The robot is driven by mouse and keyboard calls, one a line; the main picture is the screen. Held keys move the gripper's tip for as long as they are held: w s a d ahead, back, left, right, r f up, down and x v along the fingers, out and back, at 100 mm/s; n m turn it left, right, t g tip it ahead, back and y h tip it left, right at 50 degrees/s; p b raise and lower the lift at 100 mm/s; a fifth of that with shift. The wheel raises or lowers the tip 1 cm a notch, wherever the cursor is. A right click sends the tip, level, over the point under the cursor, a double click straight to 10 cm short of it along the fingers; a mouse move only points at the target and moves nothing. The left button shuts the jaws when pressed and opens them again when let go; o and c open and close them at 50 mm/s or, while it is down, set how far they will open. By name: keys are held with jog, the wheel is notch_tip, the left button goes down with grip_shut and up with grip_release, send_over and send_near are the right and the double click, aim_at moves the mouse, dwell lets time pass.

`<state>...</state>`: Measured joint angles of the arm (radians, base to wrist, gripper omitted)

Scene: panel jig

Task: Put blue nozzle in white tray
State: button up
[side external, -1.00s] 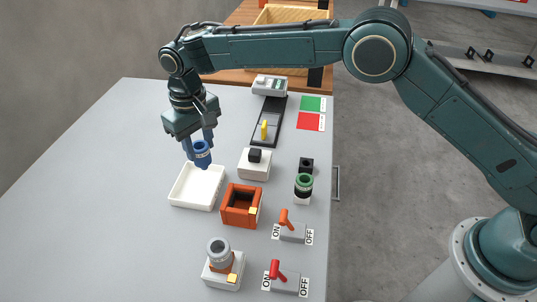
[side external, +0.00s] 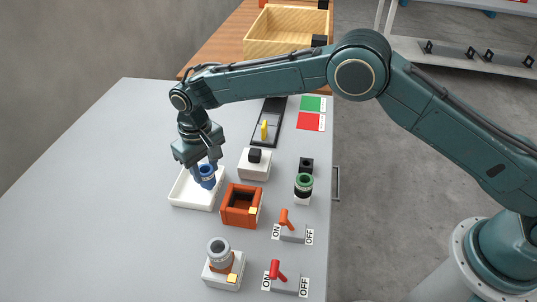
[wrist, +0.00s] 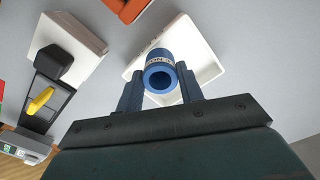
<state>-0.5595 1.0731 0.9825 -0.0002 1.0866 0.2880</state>
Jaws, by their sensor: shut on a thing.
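The blue nozzle (side external: 207,177) is a short hollow cylinder with a pale label band. My gripper (side external: 204,172) is shut on it, one finger on each side. In the wrist view the nozzle (wrist: 160,72) shows its open round end between my fingers (wrist: 160,88). The white tray (side external: 190,199) is a shallow square box on the grey table, and the nozzle is over or inside it, near its right side. In the wrist view the tray (wrist: 205,60) lies behind the nozzle. I cannot tell whether the nozzle touches the tray floor.
An orange open box (side external: 241,206) stands close to the tray's right. A white block with a black knob (side external: 255,165) is behind it. A grey nozzle on a stand (side external: 220,255) is in front. The table's left side is clear.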

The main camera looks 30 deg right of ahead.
aim_at(206, 169)
jog(key=shift+f, duration=0.2)
jog(key=o, duration=1.1)
jog(key=shift+r, duration=0.1)
notch_tip(206, 169, up, 12)
jog(key=shift+r, duration=0.1)
jog(key=shift+d, duration=0.1)
dwell(0.5)
